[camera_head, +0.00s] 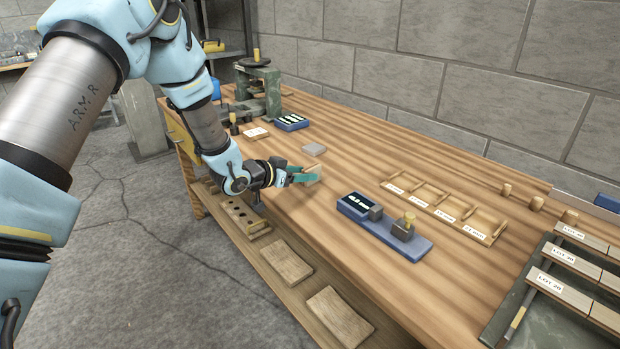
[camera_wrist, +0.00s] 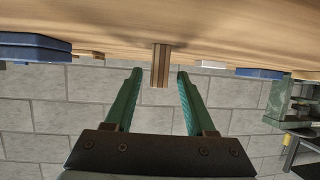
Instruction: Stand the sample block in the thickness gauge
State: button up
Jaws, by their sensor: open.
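The sample block (camera_wrist: 161,65), a small brown piece with layered stripes, stands on the bench in the wrist view. In the head view only part of the pale block (camera_head: 315,169) shows beside the green fingers. My gripper (camera_head: 305,175) is low over the front of the bench. Its fingers are open, and in the wrist view the gripper (camera_wrist: 160,75) has a fingertip on each side of the block, with a visible gap on both sides. The thickness gauge (camera_head: 418,243) appears to be the blue base with a display and metal parts, right of my gripper.
A grey square plate (camera_head: 314,149) lies just behind the block. A blue display unit (camera_head: 291,122) and a green machine (camera_head: 258,85) stand further left. A divided wooden tray (camera_head: 487,236) with labels lies behind the gauge. Bare bench lies between block and gauge.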

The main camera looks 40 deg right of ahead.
jog(key=b+v, duration=0.1)
jog(key=v, duration=0.6)
